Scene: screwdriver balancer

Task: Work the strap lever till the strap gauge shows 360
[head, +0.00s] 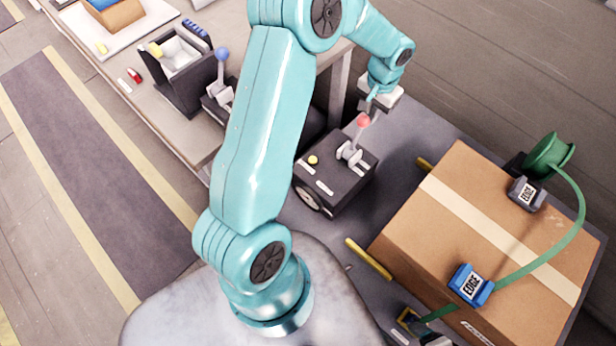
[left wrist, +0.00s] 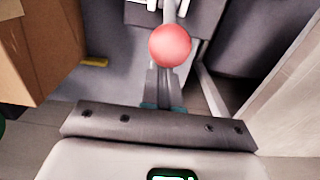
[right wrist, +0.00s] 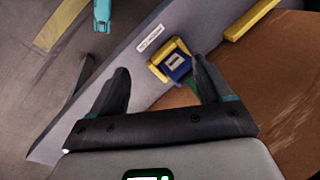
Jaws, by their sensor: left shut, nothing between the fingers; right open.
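My left gripper (head: 371,102) is shut and empty, just beside and behind the red knob; a gap from knob to fingers cannot be judged. The knob (left wrist: 170,46) shows large in the left wrist view, in front of my shut fingers (left wrist: 165,92). A round dial-like face (head: 309,199) is on the box's near side; no number is readable. A green strap (head: 550,250) runs over a brown carton (head: 470,215). My right gripper (right wrist: 160,88) is open.
A blue edge guard (head: 470,285) and a grey one (head: 526,194) sit on the carton, with a green reel (head: 549,155) behind. A yellow and blue buckle (right wrist: 172,62) shows beyond my right fingers. A blue-knobbed lever (head: 221,54) stands on the bench (head: 185,125).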

